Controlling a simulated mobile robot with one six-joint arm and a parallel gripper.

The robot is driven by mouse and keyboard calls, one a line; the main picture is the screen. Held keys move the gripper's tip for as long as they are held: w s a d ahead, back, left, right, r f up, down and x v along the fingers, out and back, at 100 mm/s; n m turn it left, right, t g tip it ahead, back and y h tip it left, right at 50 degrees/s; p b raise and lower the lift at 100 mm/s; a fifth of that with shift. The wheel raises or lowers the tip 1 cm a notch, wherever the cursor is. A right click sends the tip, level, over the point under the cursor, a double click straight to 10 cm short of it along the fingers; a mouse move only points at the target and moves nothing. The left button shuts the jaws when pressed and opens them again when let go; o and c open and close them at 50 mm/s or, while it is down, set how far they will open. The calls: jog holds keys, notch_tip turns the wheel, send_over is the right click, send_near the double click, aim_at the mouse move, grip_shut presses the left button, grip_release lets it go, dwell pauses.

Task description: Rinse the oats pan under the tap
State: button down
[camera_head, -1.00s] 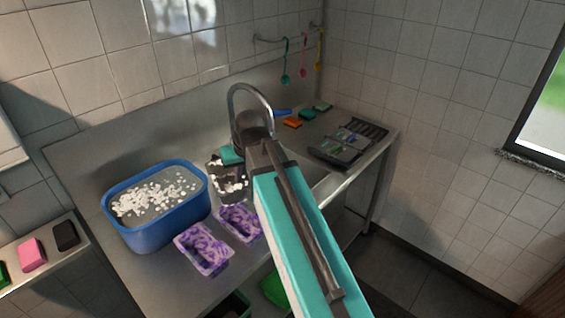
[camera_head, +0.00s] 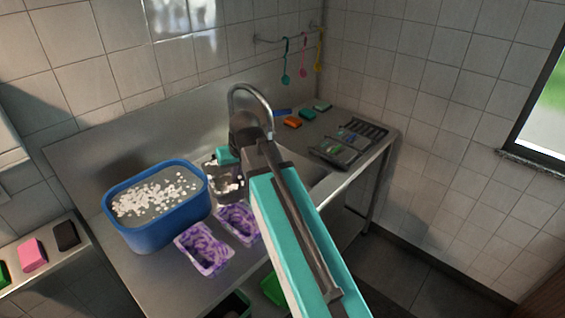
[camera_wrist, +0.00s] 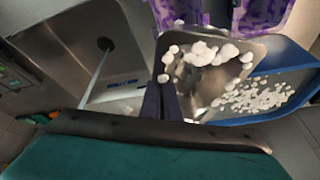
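The oats pan is a grey metal pan with white pieces in it; it is left of the tap in the head view (camera_head: 226,196) and centre in the wrist view (camera_wrist: 238,84). My gripper (camera_wrist: 164,88) has its dark fingers close together at the pan's near left edge, apparently shut on its wall. The fingertips are hidden in the head view. The curved metal tap (camera_head: 250,88) rises behind my arm. In the wrist view a thin water stream (camera_wrist: 97,72) falls into the sink (camera_wrist: 125,58), left of the pan and apart from it.
A blue tub (camera_head: 160,234) with white pieces floating stands left of the pan. Two purple patterned pans (camera_head: 204,252) sit at the counter's front. A dark divided tray (camera_head: 335,152) and several coloured blocks (camera_head: 292,122) lie right of the tap. Utensils (camera_head: 287,60) hang on the wall.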

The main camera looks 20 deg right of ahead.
aim_at(235, 190)
jog(key=shift+s+d, duration=0.2)
jog(key=shift+d, duration=0.35)
jog(key=shift+w+a+p, duration=0.2)
jog(key=shift+a+p, duration=0.1)
jog(key=shift+a, duration=0.25)
dwell(0.7)
dwell(0.5)
jog(key=shift+s+a, duration=0.25)
jog(key=shift+s, duration=0.4)
jog(key=shift+s+a, duration=0.2)
jog(key=shift+s, duration=0.4)
jog(key=shift+s+a, duration=0.25)
jog(key=shift+s, duration=0.35)
jog(key=shift+s+a, duration=0.2)
jog(key=shift+s, duration=0.4)
jog(key=shift+s+f+b, duration=0.1)
jog(key=shift+b, duration=0.7)
jog(key=shift+s+a+b, duration=0.25)
jog(key=shift+s+b, duration=0.2)
jog(key=shift+b, duration=1.5)
jog(key=shift+s+a+b, duration=0.2)
jog(key=shift+s+b, duration=0.55)
jog(key=shift+b, duration=1.7)
jog(key=shift+r, duration=0.2)
